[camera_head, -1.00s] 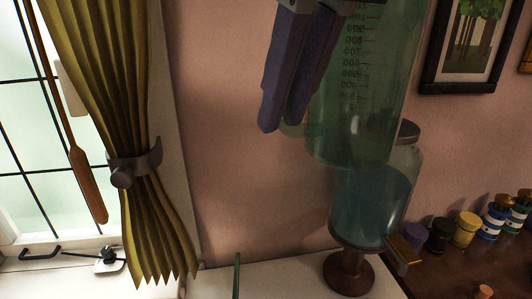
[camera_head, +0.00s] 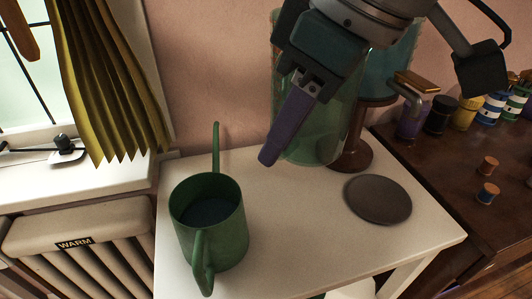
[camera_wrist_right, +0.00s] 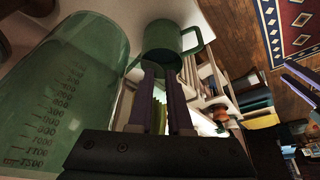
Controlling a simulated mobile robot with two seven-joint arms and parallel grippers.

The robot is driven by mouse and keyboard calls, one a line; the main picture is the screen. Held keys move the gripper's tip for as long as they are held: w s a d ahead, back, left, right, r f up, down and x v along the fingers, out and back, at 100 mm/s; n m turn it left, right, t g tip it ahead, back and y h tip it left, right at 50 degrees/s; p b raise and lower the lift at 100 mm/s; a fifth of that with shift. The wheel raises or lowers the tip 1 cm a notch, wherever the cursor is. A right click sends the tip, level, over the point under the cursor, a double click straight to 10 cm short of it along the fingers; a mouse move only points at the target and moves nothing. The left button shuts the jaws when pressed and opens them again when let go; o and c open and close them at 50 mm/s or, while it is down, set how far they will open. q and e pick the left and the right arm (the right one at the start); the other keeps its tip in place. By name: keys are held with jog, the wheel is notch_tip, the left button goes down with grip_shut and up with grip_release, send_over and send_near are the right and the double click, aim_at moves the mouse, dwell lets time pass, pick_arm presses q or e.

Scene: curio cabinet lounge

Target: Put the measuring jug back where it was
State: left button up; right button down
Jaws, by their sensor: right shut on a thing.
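The measuring jug (camera_head: 312,135) is a tall clear green cylinder, upright in the head view, at the back of the white table, in front of and left of the dispenser. My right gripper (camera_head: 270,157) is shut on its near left side, seemingly at the handle, which the fingers mostly hide. I cannot tell whether its base touches the table. In the right wrist view the jug (camera_wrist_right: 62,85) fills the left, its printed scale visible, beside the right fingers (camera_wrist_right: 162,70). Purple strips at that view's right edge look like my left gripper (camera_wrist_right: 300,76); its opening is unclear.
A green watering can (camera_head: 215,225) stands front left on the white table (camera_head: 300,225). A dark round disc (camera_head: 378,198) lies at right. The brown-footed dispenser (camera_head: 352,155) is close behind the jug. Small jars (camera_head: 440,115) line the wooden surface. The table's front middle is clear.

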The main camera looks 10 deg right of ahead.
jog(key=shift+f+b, duration=2.1)
jog(key=shift+f, duration=8.1)
jog(key=shift+f, duration=0.2)
jog(key=c, duration=0.8)
grip_release()
jog(key=shift+c, duration=0.2)
